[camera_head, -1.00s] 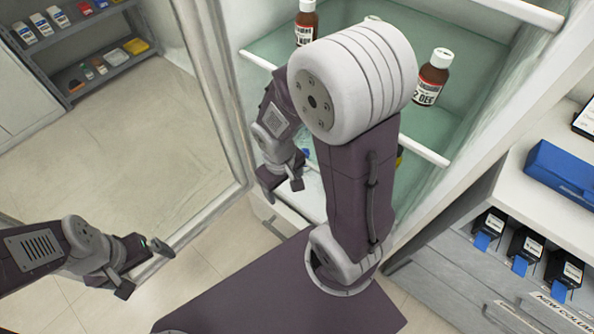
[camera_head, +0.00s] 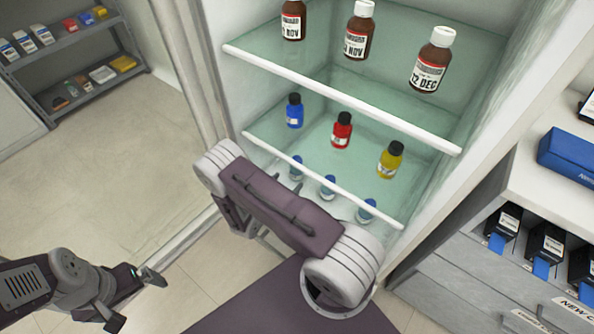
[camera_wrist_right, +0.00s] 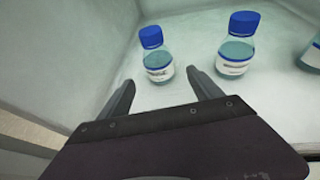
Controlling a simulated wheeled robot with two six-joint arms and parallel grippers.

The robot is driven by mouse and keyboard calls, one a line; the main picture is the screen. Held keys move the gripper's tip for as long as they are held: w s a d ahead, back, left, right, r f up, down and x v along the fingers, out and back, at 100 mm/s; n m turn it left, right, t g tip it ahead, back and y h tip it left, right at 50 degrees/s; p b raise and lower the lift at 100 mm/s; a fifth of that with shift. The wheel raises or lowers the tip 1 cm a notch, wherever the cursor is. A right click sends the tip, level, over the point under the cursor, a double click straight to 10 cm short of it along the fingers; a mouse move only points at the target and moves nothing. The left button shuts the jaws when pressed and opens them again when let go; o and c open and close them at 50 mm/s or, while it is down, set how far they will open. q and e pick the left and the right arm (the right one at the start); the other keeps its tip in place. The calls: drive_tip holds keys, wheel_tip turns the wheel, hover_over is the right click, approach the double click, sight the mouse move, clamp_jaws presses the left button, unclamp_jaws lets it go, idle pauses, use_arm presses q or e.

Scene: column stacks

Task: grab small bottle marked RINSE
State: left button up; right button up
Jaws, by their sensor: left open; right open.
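Three small clear bottles with blue caps and teal liquid stand on the lowest fridge level: a left one (camera_head: 296,169), a middle one (camera_head: 328,187) and a right one (camera_head: 367,211). In the right wrist view the left bottle (camera_wrist_right: 158,64) stands just beyond my right gripper (camera_wrist_right: 161,77), roughly between its open fingers. The middle bottle (camera_wrist_right: 238,54) stands to the right, and the third (camera_wrist_right: 313,56) is cut by the edge. Their labels are too small to read. My left gripper (camera_head: 139,300) is open and empty, outside the fridge.
Blue (camera_head: 294,113), red (camera_head: 342,133) and yellow (camera_head: 390,162) bottles stand on the glass shelf above. Large brown bottles (camera_head: 428,72) stand on the top shelf. White shelf front bars (camera_head: 340,100) cross above the arm. A drawer cabinet (camera_head: 450,290) is at right; floor is clear at left.

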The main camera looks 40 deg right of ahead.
sight(294, 174)
drive_tip(key=b+x, duration=0.1)
drive_tip(key=x, duration=0.2)
drive_tip(key=shift+w+d+f, duration=0.1)
drive_tip(key=shift+d+f, duration=0.1)
drive_tip(key=shift+d, duration=0.1)
drive_tip(key=b+x, duration=0.1)
drive_tip(key=x, duration=0.2)
drive_tip(key=b+x, duration=0.1)
drive_tip(key=x, duration=0.1)
drive_tip(key=shift+w+d+r+b, duration=0.15)
drive_tip(key=shift+r+b, duration=0.05)
drive_tip(key=shift+b, duration=0.1)
drive_tip(key=shift+r, duration=0.1)
clamp_jaws()
